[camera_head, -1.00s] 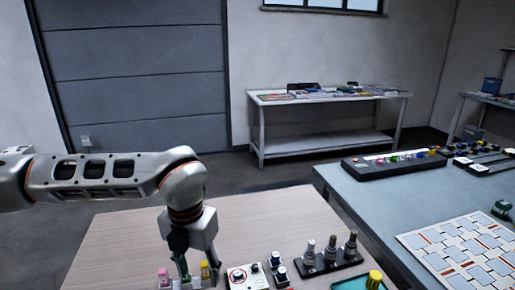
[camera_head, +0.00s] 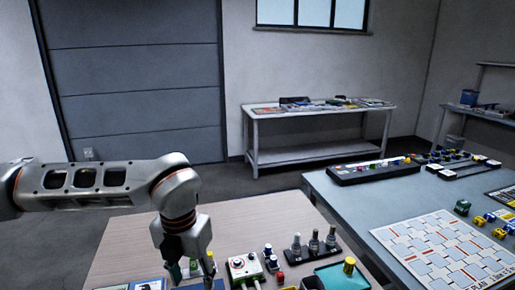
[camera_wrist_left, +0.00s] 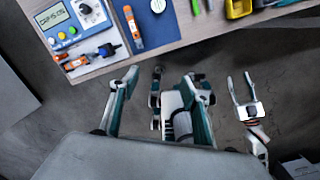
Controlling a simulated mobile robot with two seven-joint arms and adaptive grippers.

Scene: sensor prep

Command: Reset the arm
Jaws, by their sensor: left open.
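My left arm comes in from the left in the head view and bends down at its wrist. My left gripper (camera_head: 194,270) points down over the front of the wooden table (camera_head: 120,235), its fingertips near the bottom edge of the picture. In the left wrist view its teal-and-grey fingers (camera_wrist_left: 161,73) are apart, with nothing clearly held between them, over the grey floor in front of a table edge.
A white control box (camera_head: 243,268), a black rack of upright parts (camera_head: 312,247) and a teal tray (camera_head: 342,276) stand right of the gripper. A blue-grey table (camera_head: 350,205) with a patterned board (camera_head: 445,250) is further right. The wrist view shows a meter (camera_wrist_left: 70,22).

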